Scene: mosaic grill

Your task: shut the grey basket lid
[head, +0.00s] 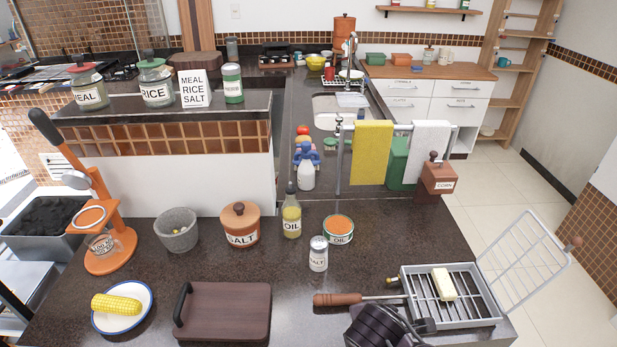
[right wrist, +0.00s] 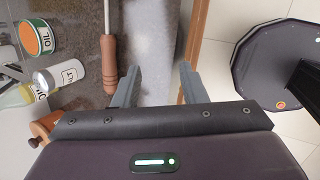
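The grey basket (head: 408,283) lies on the dark counter at the front right in the head view. It is a metal tray with bars, and a pale yellow block (head: 443,284) rests on the bars. Its wire lid (head: 522,258) stands open, tilted out to the right past the counter edge, with a brown knob (head: 573,243) at its outer side. My right gripper (head: 418,326) is low in the head view, just left of and in front of the basket. In the right wrist view its fingers (right wrist: 160,80) are apart with nothing between them. My left gripper is out of view.
A salt shaker (head: 318,254), oil tin (head: 338,229) and brown board (head: 225,311) stand farther left. Right of the counter is open floor.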

